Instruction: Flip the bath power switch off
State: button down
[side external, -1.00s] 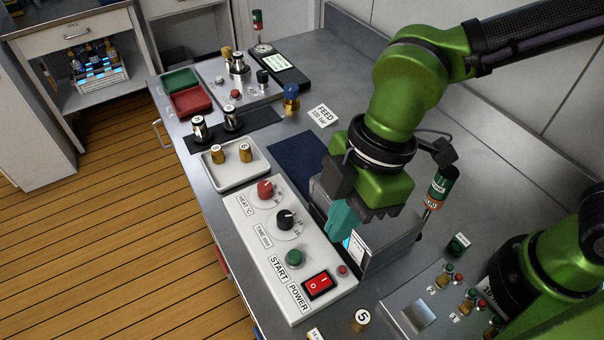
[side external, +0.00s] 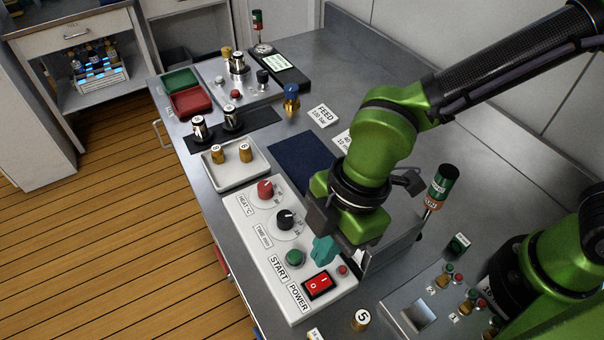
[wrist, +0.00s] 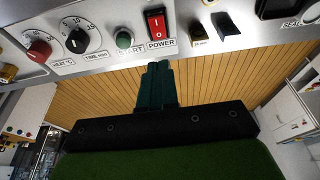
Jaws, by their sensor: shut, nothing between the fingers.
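The red power rocker switch (side external: 319,284) sits in a black frame at the near end of the white control panel (side external: 291,310), beside the POWER label. It also shows in the wrist view (wrist: 156,23), marked with a line and a circle. My gripper (side external: 322,250) has teal fingers, shut and empty, above the panel between the green START button (side external: 295,258) and the switch, apart from the switch. In the wrist view my shut fingers (wrist: 158,68) point toward the panel edge just below the switch. Which side of the rocker is pressed is hard to tell.
The black TIME knob (side external: 285,219) and red HEAT knob (side external: 265,189) stand farther along the panel. A small red button (side external: 342,270) is right of the switch. A grey upright plate (side external: 395,245) stands behind my gripper.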

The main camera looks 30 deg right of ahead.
aim_at(320, 282)
jog(key=x, duration=0.6)
jog(key=shift+d+f, duration=0.3)
jog(key=shift+d, duration=0.05)
jog(key=shift+f, duration=0.7)
jog(key=shift+a+f+h, duration=0.1)
jog(key=shift+h, duration=0.2)
jog(key=shift+f, duration=0.1)
jog(key=shift+d, duration=0.9)
